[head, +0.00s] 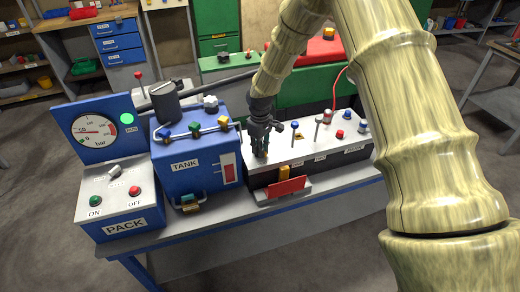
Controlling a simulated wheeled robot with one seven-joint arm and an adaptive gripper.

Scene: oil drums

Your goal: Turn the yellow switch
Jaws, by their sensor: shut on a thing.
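My gripper (262,146) reaches down to the left end of the white-topped control box (338,151) on the bench. Its dark fingers are shut on the yellow switch (263,154) there. The fingers hide most of this switch, so I cannot tell which way it is turned. Other switches stand in a row to its right on the same box, with blue (295,125) and red (340,134) tops. My arm comes in from above and covers part of the right side of the view.
The blue TANK box (186,163) with small coloured valves stands close left of my gripper. The PACK panel (112,190) with a gauge (94,132) is at far left. A red flap (287,187) is on the box's front. A green case (310,87) stands behind.

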